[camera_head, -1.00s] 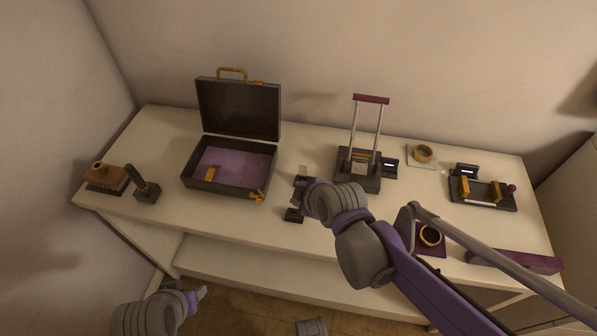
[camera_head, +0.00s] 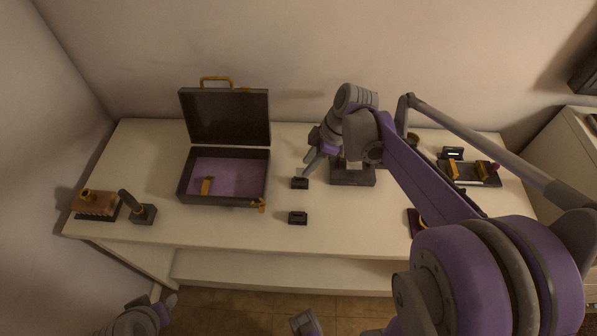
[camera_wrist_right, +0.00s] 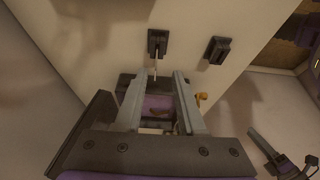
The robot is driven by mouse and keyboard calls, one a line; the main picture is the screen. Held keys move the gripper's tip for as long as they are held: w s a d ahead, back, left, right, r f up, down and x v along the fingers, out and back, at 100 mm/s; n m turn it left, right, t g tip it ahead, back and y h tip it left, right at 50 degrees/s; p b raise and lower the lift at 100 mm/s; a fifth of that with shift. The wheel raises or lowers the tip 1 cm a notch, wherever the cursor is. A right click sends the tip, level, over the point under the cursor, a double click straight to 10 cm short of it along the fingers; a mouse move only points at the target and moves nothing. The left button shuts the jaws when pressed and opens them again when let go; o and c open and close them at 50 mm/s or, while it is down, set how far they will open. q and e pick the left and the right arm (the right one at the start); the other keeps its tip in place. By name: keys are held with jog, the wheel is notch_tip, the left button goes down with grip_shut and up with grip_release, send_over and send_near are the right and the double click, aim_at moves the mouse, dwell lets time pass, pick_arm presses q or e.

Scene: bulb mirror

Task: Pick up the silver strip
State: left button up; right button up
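The thin silver strip (camera_wrist_right: 155,73) sticks out of a small black holder (camera_wrist_right: 158,42) in the right wrist view. That holder (camera_head: 300,184) stands on the table right of the open case in the head view. My right gripper (camera_head: 308,167) is at the strip's side of the holder. In the wrist view its two fingers (camera_wrist_right: 158,78) are apart, with the strip's end in line with the gap between them; I cannot tell whether they touch it. My left gripper (camera_head: 168,302) is low at the bottom left, off the table, its fingers too small to judge.
A second black holder (camera_head: 298,218) stands nearer the table's front. The open case (camera_head: 222,203) is to the left. A dark-based stand (camera_head: 352,178) is behind my right arm. A clamp-like device (camera_head: 470,178) is at the right. Stamp-like tools (camera_head: 143,213) stand at far left.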

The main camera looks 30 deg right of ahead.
aim_at(300, 178)
jog(key=shift+w+a+f, duration=0.25)
jog(key=shift+w+f, duration=0.1)
jog(key=shift+f, duration=0.3)
jog(key=x, duration=0.4)
jog(key=shift+w+f, duration=0.15)
grip_shut()
